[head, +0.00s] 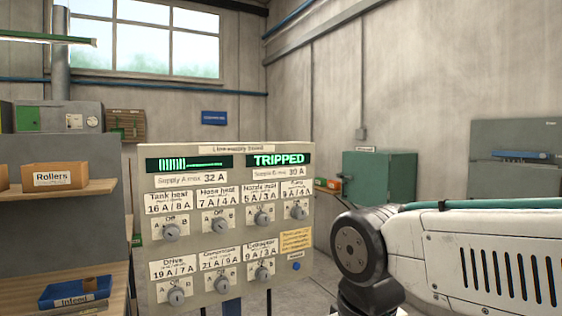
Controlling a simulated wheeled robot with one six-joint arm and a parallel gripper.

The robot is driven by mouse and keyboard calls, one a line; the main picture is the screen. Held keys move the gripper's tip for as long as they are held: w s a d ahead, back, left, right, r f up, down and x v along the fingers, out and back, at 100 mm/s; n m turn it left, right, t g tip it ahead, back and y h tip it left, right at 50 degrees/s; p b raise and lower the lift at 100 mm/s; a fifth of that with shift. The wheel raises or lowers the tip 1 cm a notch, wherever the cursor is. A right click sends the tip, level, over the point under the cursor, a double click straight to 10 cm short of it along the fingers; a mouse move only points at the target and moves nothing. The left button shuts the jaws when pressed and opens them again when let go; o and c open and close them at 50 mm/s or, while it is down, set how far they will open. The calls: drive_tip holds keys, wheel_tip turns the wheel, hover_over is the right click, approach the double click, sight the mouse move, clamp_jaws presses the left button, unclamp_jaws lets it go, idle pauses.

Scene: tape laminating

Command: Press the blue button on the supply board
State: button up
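The supply board (228,243) is a beige upright panel in the middle of the head view. The blue button (296,266) is small and round, near the board's lower right corner, under a yellow note (296,241). The board's right display (278,160) reads TRIPPED in green, and the left display (196,163) shows a green bar. Several rotary knobs, each marked Off, A and B, sit under labels such as Tank heat and Drive. My arm comes in from the right, its dark joint right of the button. My gripper is out of the picture below.
On the left, a wooden shelf (92,190) holds an orange Rollers box (54,177), with a blue tray (75,292) lower down. Open floor shows between the board and my arm.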

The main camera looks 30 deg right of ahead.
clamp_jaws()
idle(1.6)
